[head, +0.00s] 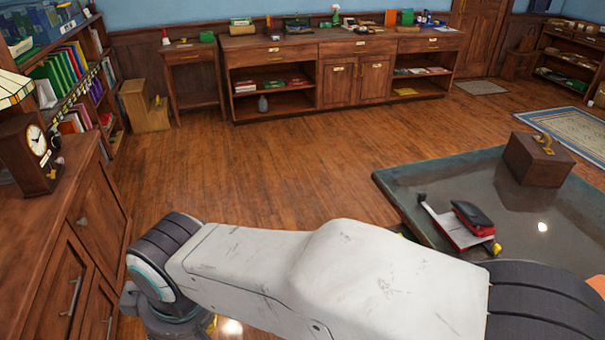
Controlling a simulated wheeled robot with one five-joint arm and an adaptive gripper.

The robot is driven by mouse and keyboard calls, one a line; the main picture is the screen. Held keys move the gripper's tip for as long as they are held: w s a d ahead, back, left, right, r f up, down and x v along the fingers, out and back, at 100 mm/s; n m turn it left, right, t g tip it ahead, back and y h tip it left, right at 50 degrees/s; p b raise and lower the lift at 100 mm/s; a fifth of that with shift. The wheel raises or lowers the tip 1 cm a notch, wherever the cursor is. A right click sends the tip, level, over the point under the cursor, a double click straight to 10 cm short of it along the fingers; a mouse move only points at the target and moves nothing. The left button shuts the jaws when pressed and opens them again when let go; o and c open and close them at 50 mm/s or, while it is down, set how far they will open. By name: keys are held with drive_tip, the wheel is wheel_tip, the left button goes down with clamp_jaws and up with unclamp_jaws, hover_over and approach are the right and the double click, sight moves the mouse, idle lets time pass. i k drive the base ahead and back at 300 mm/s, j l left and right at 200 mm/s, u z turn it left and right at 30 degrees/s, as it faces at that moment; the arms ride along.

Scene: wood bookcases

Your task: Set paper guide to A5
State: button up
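A small red and black device (472,218), which looks like a hole punch, sits on the glass-topped table (410,186) at the right. A flat pale plate with red edges (452,229) extends from its left side, with a dark end at upper left. A yellow part (493,249) shows at its lower right. I cannot make out any paper-size marks or which size the guide is at. My white arm link crosses the lower middle, in front of the table's near-left part. My gripper is not in view.
A wooden box (537,160) with a brass handle stands on the table behind the device. A wooden cabinet (90,215) with a clock (38,140) is at the left. A long sideboard (340,75) lines the back wall. The wooden floor (250,160) between is clear.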

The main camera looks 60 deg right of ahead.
sight(422, 199)
drive_tip(key=z, duration=3.45)
